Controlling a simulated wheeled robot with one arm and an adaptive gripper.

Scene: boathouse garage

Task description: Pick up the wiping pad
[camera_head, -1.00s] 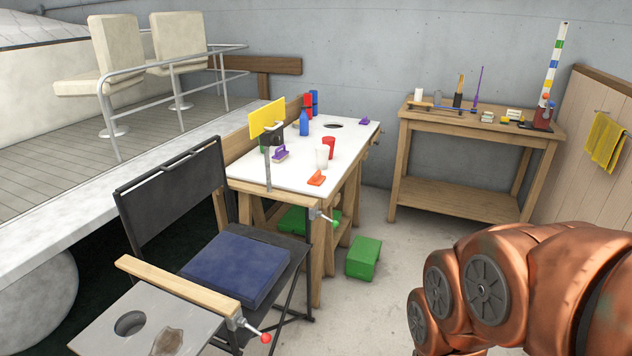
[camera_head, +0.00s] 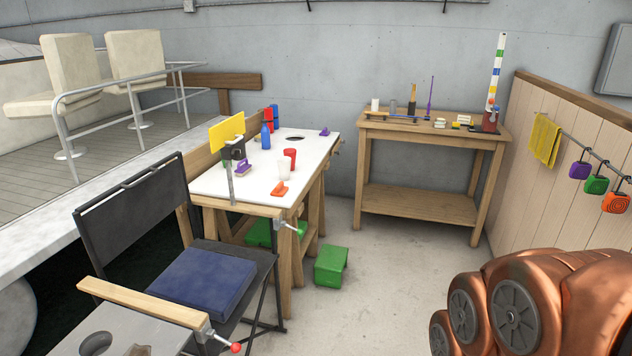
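No object can be told for certain as the wiping pad. Small handled pieces that could be it lie on the white tabletop (camera_head: 218,183): an orange one (camera_head: 280,188) near the front edge, a purple one (camera_head: 243,168) beside the yellow panel, and another purple one (camera_head: 325,131) at the far right corner. A yellow cloth (camera_head: 544,139) hangs from a rail on the right wooden panel. My copper-coloured arm shows at the lower right, but my gripper is outside the view.
Cups and a blue bottle (camera_head: 265,137) stand on the white tabletop. A folding chair with a blue cushion (camera_head: 204,283) blocks its front left. A green box (camera_head: 330,266) lies on the floor. A wooden workbench (camera_head: 421,206) stands behind.

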